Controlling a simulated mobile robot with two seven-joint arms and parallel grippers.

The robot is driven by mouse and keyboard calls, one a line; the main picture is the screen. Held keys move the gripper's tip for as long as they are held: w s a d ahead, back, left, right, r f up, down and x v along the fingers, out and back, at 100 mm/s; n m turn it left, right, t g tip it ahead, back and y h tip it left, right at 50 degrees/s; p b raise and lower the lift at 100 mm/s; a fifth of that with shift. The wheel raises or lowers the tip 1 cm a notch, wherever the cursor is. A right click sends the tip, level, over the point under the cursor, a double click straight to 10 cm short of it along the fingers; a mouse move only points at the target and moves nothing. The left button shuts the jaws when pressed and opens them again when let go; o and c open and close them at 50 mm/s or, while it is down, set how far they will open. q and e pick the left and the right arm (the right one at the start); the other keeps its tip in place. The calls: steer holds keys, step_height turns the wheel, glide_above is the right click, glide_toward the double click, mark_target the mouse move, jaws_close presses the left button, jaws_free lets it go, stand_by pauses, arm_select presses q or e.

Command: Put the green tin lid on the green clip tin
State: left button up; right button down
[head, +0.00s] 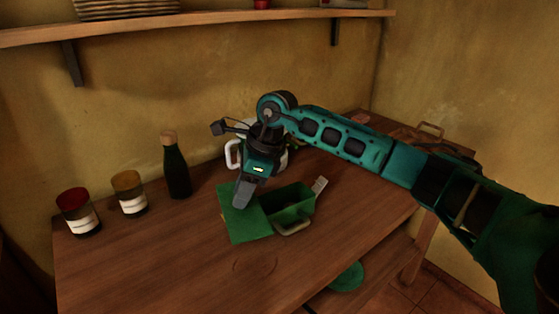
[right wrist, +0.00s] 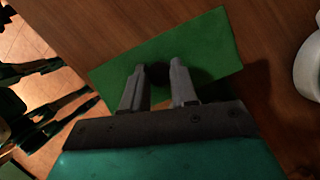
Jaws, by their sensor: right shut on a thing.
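The green clip tin (head: 289,207) stands open on the wooden counter, with a pale wire clip (head: 293,228) on its front. The green tin lid (head: 238,224) is a flat square plate just left of the tin, close to its left rim. Whether it touches the tin or hangs above the counter is hard to tell. My right gripper (head: 241,200) is shut on the lid from above. In the right wrist view its two fingers (right wrist: 160,90) stand either side of a dark grip on the lid (right wrist: 215,45). My left gripper is not in view.
A red-topped jar (head: 76,212), a yellow-topped jar (head: 129,193) and a dark corked bottle (head: 177,170) stand at the left. A white mug (head: 232,153) is behind my right gripper. A wall shelf (head: 220,18) runs above. The counter's front left is clear.

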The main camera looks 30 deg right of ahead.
steer(key=w+d+r+m+t+h, duration=0.1)
steer(key=d+m+h, duration=0.4)
steer(key=d+m, duration=0.6)
steer(key=w+m+t, duration=0.1)
steer(key=w+m, duration=0.1)
steer(key=m, duration=0.2)
steer(key=shift+r+m, duration=0.35)
steer(key=shift+m, duration=0.05)
steer(key=shift+d, duration=0.1)
step_height(320, 180, down, 6)
steer(key=b, duration=0.3)
steer(key=shift+r+b, duration=0.1)
steer(key=shift+b, duration=0.2)
stand_by(0.4)
steer(key=shift+f+b, duration=0.4)
steer(key=shift+f, duration=0.1)
stand_by(0.9)
